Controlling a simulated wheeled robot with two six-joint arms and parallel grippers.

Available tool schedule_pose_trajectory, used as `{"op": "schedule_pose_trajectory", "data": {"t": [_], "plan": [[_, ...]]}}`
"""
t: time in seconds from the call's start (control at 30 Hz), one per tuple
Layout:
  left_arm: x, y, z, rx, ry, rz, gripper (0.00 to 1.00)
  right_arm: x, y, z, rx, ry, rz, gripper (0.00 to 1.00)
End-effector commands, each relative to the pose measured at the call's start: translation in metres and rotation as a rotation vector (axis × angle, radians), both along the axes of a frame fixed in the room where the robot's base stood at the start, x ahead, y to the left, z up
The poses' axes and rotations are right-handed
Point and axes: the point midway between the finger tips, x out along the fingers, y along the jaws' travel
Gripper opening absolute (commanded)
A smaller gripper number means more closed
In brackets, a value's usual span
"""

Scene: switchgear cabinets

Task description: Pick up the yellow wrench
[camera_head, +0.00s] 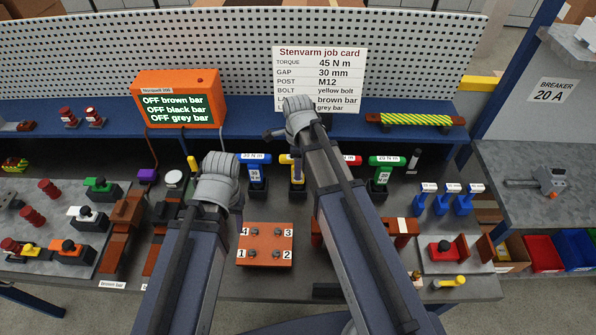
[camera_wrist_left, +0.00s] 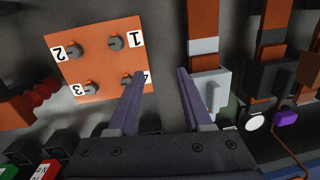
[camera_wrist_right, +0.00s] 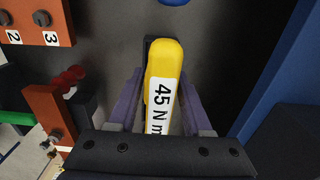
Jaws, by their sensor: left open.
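The yellow wrench (camera_head: 297,172) stands in a black holder in the tool row at the back of the bench, partly hidden by my right arm in the head view. In the right wrist view the yellow wrench (camera_wrist_right: 165,62), labelled 45 N m, lies between the two fingers of my right gripper (camera_wrist_right: 161,78). The handle nearly fills the gap, and I cannot tell whether the fingers press on it. My left gripper (camera_wrist_left: 160,75) is open and empty, above the bench beside the orange numbered plate (camera_wrist_left: 98,50). The arms hide both grippers in the head view.
A blue wrench (camera_head: 256,174) stands left of the yellow one, and a green wrench (camera_head: 384,172) stands to the right. A job card (camera_head: 319,75) and an orange display box (camera_head: 178,97) are behind. Brown bars (camera_head: 122,228) lie at the left.

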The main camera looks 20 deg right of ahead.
Motion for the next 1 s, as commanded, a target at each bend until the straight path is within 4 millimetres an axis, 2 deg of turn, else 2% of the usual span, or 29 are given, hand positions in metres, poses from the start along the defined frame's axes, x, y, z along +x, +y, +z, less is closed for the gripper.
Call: {"op": "schedule_pose_trajectory", "data": {"t": [0.07,0.4,1.0], "plan": [[0.0000,0.0000,0.0000,0.000,0.000,0.000,0.50,0.0000,0.0000,0.0000,0.000,0.000,0.000,0.39],[0.0000,0.0000,-0.0001,0.000,0.000,0.000,0.50,0.0000,0.0000,-0.0001,0.000,0.000,0.000,0.01],[0.0000,0.0000,-0.0001,0.000,0.000,0.000,0.50,0.0000,0.0001,-0.0001,0.000,0.000,0.000,0.00]]}}
